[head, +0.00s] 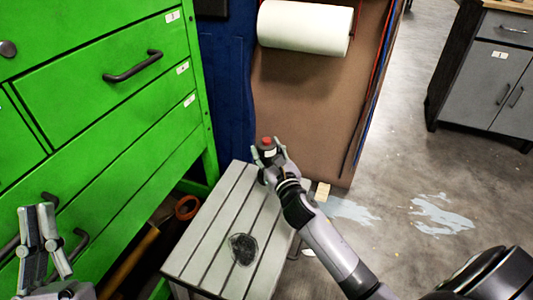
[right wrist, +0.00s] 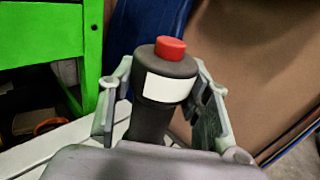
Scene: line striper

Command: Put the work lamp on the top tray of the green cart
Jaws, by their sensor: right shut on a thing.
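The work lamp (head: 266,150), a dark cylinder with a red cap and a white label, is upright in my right gripper (head: 268,158), over the far end of the grey slatted bench. In the right wrist view, the lamp (right wrist: 165,80) stands between the fingers of the gripper (right wrist: 160,95), which is shut on it. Its lower end is hidden by the gripper. The green cart (head: 110,115) fills the left side with its drawers; its top tray is not visible.
The slatted bench (head: 205,240) has a dark round stain and stands beside the cart. A paper roll (head: 305,27) hangs on a brown panel (head: 300,110) behind. A grey cabinet (head: 490,75) stands far right. Floor between is mostly clear.

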